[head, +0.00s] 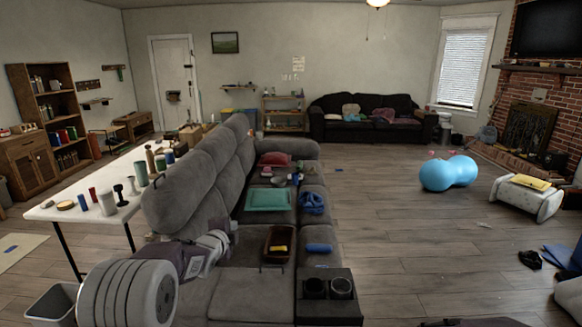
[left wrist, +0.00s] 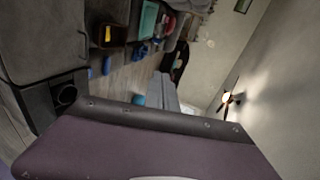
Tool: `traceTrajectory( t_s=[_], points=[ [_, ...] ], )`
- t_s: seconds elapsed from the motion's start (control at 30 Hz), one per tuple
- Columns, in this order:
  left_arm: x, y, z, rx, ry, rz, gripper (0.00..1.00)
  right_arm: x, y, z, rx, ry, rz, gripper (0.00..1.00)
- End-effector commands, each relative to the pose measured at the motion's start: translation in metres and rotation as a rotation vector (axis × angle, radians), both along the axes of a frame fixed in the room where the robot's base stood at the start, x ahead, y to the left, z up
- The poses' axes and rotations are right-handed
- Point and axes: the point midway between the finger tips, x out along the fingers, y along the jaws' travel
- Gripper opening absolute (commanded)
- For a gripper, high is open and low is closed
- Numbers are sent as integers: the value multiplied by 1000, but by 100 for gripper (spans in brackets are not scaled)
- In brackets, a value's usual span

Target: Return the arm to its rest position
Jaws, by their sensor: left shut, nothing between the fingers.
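My left arm comes in from the lower left of the head view, a white and purple-grey arm folded in front of the grey sofa (head: 222,292). Its left gripper (head: 228,236) shows small against the sofa's seat and back. It is shut and holds nothing. My right gripper is not in view.
A white table (head: 75,214) with several cups and bottles stands left of the sofa. The sofa bears a green tray (head: 268,199), a brown tray (head: 279,238) and a blue cloth (head: 312,202). Open wooden floor (head: 390,235) lies to the right, with a blue peanut ball (head: 448,173).

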Motion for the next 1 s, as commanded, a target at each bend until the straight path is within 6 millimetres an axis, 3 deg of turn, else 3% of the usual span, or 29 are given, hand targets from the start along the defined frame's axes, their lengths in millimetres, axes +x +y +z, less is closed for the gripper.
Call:
traceTrajectory(
  t_s=[0.03,0.07,0.1,0.3,0.4,0.5,0.63,1.0],
  points=[
    [-35,-11,30,-87,78,39,0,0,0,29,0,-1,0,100],
    [-60,-14,30,-161,145,81,0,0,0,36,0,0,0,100],
    [-95,-19,22,-265,244,150,0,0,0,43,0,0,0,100],
    [-258,-24,-52,-676,667,593,0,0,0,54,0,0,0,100],
    [-325,-23,-89,-803,826,844,0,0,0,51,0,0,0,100],
    [-376,-25,-110,-890,934,1080,0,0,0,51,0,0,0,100],
    [-396,-26,-114,-974,957,1272,0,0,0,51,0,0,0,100],
    [-396,-26,-114,-997,945,1301,0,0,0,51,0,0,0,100]
  ],
)
